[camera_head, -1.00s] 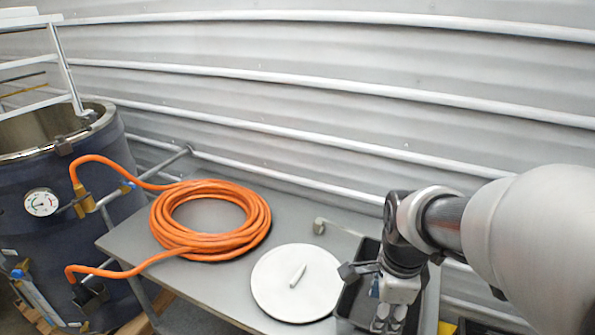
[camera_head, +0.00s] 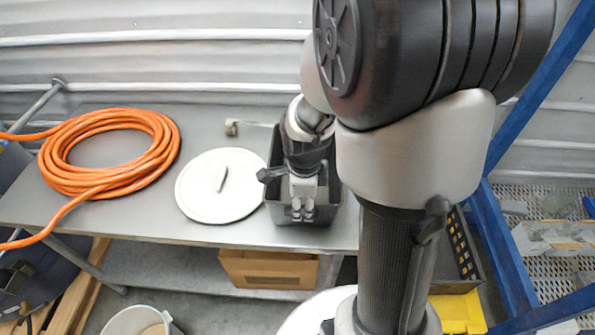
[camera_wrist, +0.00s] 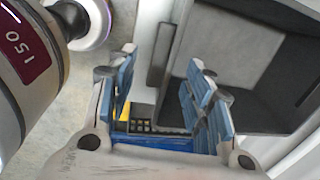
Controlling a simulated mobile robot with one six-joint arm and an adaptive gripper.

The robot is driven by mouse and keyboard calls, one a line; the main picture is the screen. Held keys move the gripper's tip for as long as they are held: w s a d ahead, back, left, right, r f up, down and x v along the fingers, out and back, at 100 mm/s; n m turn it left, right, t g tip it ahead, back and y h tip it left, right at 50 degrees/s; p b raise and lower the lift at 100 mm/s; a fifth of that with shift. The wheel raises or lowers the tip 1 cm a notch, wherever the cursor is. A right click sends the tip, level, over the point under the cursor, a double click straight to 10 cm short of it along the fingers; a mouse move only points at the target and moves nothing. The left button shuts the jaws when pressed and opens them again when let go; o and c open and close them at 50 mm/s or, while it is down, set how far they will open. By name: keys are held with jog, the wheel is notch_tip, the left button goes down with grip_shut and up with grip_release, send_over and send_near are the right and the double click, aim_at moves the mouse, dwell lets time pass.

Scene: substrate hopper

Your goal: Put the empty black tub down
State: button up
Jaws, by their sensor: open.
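The black tub (camera_head: 326,212) stands on the right end of the grey metal table, partly covered by my arm in the head view. My gripper (camera_head: 302,212) points down at the tub's near side. In the wrist view, the tub (camera_wrist: 262,112) fills the right side and its visible inside looks empty. My gripper (camera_wrist: 163,100) has its blue-padded fingers spread, with nothing clamped between them. The right finger overlaps the tub's wall in the picture; I cannot tell whether it touches.
A round white lid (camera_head: 205,195) lies left of the tub. A coiled orange hose (camera_head: 60,180) lies on the table's left part. A cardboard box (camera_head: 268,270) sits on the lower shelf. A blue frame (camera_head: 515,260) stands at right, and a white bucket (camera_head: 140,320) on the floor.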

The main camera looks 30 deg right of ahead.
aim_at(302, 210)
jog(key=f, duration=0.1)
jog(key=f+b, duration=0.1)
jog(key=f, duration=0.3)
jog(key=shift+w+f, duration=0.1)
jog(key=shift+w, duration=0.25)
grip_shut()
dwell(0.6)
